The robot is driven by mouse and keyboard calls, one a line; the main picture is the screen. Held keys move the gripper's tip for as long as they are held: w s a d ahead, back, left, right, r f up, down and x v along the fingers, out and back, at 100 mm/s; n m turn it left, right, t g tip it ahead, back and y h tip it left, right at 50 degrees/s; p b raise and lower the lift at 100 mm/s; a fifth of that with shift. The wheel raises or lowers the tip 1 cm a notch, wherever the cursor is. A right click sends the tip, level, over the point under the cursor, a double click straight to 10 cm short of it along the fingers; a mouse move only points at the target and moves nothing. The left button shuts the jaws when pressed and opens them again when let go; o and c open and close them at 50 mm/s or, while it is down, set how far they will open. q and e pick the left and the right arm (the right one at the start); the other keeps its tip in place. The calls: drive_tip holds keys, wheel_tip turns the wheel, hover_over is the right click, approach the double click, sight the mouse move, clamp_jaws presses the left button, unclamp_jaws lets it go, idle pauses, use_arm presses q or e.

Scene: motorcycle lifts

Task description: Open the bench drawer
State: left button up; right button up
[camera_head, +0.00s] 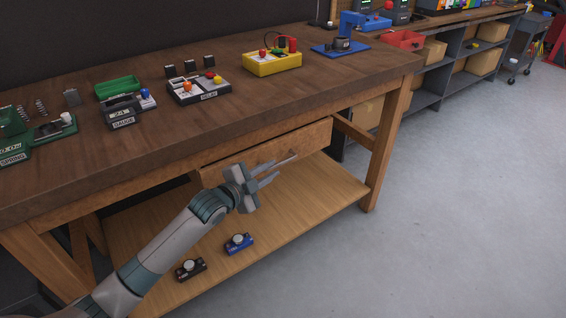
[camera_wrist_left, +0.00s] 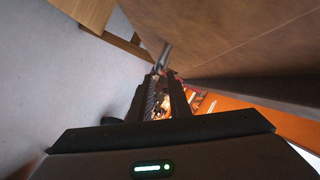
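The bench drawer (camera_head: 225,167) has a plain wooden front under the bench top. A thin metal handle (camera_head: 284,160) runs along its front. I cannot tell from the head view whether the drawer stands slightly out. My left gripper (camera_head: 272,175) is in front of the drawer, close to the handle, with its two fingers apart. In the left wrist view the handle (camera_wrist_left: 164,56) shows just beyond the fingertips of the left gripper (camera_wrist_left: 163,76). Whether they touch it is unclear. My right gripper is not in view.
The wooden bench (camera_head: 235,118) holds a yellow box (camera_head: 272,64), a relay unit (camera_head: 199,90) and a green tray (camera_head: 118,86). Its lower shelf (camera_head: 300,200) carries a blue device (camera_head: 239,243) and a black device (camera_head: 190,269). A bench leg (camera_head: 384,150) stands right of the drawer. The floor (camera_head: 460,220) there is clear.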

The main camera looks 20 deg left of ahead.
sight(280, 164)
use_arm(q)
drive_tip(key=x, duration=0.7)
drive_tip(key=shift+w, duration=0.15)
drive_tip(key=shift+c, duration=0.7)
clamp_jaws()
